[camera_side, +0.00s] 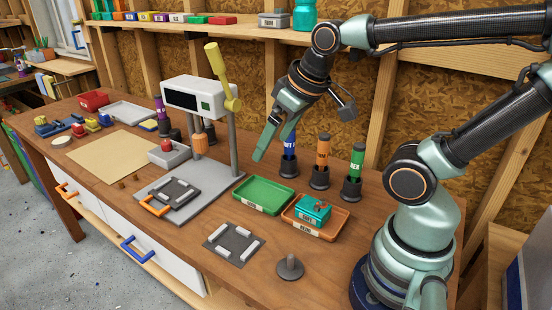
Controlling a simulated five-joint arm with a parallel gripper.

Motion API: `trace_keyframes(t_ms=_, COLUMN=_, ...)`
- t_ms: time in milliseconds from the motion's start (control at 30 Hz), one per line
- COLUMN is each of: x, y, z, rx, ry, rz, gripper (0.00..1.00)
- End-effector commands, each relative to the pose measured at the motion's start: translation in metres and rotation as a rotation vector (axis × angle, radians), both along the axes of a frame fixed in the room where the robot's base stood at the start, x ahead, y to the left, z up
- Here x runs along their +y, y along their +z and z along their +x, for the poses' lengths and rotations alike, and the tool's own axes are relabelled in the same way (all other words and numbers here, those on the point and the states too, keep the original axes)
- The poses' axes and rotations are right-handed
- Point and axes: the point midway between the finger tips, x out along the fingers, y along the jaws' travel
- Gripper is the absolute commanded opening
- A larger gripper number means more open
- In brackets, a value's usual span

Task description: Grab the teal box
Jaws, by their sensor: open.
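The teal box (313,208) sits in the orange tray (335,225) at the right of the bench. My gripper (274,145) is open and empty, pointing down above the bench. It is up and to the left of the teal box in the picture, apart from it, roughly over the back of the green tray (262,190).
Blue (288,155), orange (321,165) and green (354,172) tubes stand upright in dark holders behind the trays. A press (195,100) with a yellow lever stands to the left. A dark plate (232,243) with white bars and a grey knob (289,267) lie in front.

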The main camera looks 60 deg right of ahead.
Motion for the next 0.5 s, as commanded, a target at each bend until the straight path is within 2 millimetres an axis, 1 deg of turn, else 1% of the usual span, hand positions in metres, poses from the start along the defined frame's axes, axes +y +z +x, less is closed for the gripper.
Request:
trace_keyframes(t_ms=167, x=-0.041, y=-0.036, z=-0.007, rx=0.167, ry=-0.040, rz=-0.026, gripper=1.00)
trace_keyframes(t_ms=200, x=-0.051, y=-0.046, z=-0.011, rx=0.212, ry=-0.046, rz=-0.027, gripper=1.00)
trace_keyframes(t_ms=300, x=-0.074, y=-0.068, z=-0.022, rx=0.313, ry=-0.058, rz=-0.018, gripper=1.00)
trace_keyframes(t_ms=400, x=-0.091, y=-0.085, z=-0.034, rx=0.391, ry=-0.063, rz=0.001, gripper=1.00)
trace_keyframes(t_ms=500, x=-0.101, y=-0.096, z=-0.043, rx=0.440, ry=-0.062, rz=0.017, gripper=1.00)
